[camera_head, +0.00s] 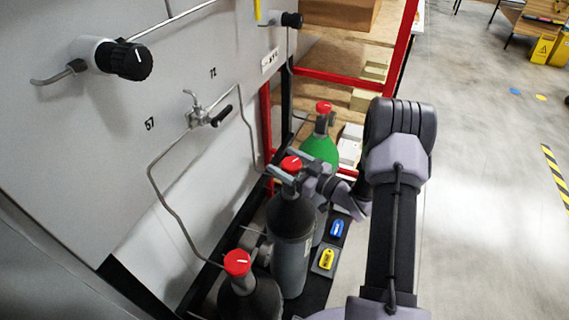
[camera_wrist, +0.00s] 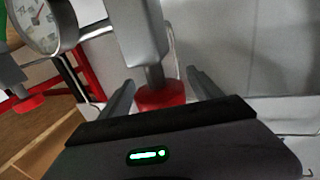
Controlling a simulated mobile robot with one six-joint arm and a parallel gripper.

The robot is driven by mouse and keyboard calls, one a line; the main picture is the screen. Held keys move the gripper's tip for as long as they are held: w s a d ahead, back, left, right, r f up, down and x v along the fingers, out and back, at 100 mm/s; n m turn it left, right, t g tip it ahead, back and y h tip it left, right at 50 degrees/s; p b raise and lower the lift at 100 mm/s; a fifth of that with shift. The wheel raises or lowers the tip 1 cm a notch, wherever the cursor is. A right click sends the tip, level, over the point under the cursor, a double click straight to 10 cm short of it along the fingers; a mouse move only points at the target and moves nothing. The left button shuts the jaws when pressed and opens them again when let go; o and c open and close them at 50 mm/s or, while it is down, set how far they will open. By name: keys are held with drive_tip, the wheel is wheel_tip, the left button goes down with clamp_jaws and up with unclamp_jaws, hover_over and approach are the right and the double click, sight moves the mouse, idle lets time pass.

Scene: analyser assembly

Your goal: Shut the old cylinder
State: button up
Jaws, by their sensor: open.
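A grey cylinder (camera_head: 292,245) stands upright in the middle of a row of cylinders, with a red valve knob (camera_head: 291,164) on top. My gripper (camera_head: 280,163) is at that knob, one finger on each side. In the wrist view the knob (camera_wrist: 160,96) sits between the two open fingers (camera_wrist: 160,88), with a gap visible beside it; contact cannot be told. A dark cylinder (camera_head: 248,300) with a red knob (camera_head: 237,262) stands in front, and a green-shouldered one (camera_head: 320,149) with a red knob (camera_head: 324,107) behind. No label shows which is the old one.
A grey panel (camera_head: 80,150) with pipes, a black knob (camera_head: 131,60) and a lever valve (camera_head: 205,113) rises at the left. Yellow (camera_head: 326,260) and blue (camera_head: 337,228) tags lie beside the cylinders. A gauge (camera_wrist: 38,20) shows in the wrist view. Open floor (camera_head: 480,200) lies right.

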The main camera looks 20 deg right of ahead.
drive_tip(key=shift+w+a, duration=0.15)
drive_tip(key=c, duration=1.4)
drive_tip(key=shift+o, duration=0.2)
